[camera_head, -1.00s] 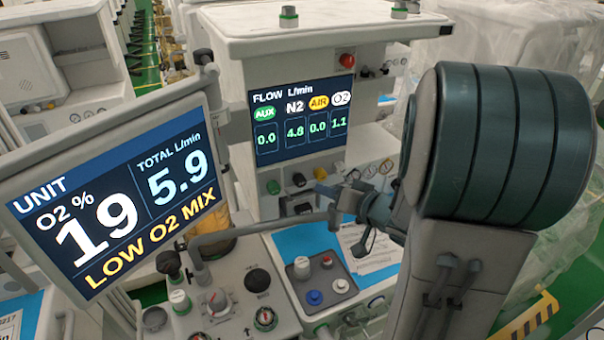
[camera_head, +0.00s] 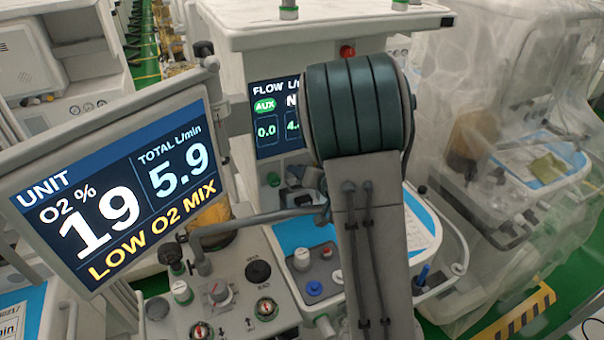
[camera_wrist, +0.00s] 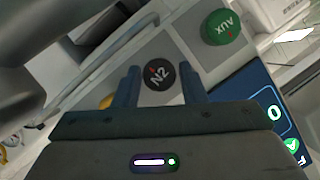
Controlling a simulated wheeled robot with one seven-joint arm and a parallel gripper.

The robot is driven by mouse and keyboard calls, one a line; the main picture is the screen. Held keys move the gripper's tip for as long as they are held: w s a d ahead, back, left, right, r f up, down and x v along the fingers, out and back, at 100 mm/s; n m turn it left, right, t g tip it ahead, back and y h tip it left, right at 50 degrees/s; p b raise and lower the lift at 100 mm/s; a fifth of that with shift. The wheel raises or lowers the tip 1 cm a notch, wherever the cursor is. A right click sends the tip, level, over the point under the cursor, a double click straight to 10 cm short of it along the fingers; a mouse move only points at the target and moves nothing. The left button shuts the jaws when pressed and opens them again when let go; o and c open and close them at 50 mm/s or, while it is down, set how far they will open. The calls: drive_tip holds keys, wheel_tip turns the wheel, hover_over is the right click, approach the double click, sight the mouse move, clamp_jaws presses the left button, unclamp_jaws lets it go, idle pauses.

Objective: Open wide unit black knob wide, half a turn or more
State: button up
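The black knob (camera_wrist: 158,75) marked N2, with a small red mark, shows in the wrist view on a light panel. My gripper (camera_wrist: 161,71) is open, with one blue-grey finger on each side of the knob's near part. Gaps show between fingers and knob, and I cannot tell how deep the fingers reach. In the head view my arm and gripper largely hide the knob. The flow screen (camera_head: 267,131) shows AUX 0.0, and its right part is hidden. The unit screen (camera_head: 120,200) reads O2 19 %, total 5.9 L/min, LOW O2 MIX.
A green AUX knob (camera_wrist: 224,27) sits beside the black knob, and part of a yellow knob (camera_wrist: 106,101) shows on the other side. A grey bent bar (camera_head: 250,224) crosses in front of the panel. A plastic-draped cart (camera_head: 500,150) stands at right.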

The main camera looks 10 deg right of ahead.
drive_tip(key=shift+c, duration=0.4)
drive_tip(key=c, duration=0.6)
drive_tip(key=shift+b, duration=0.3)
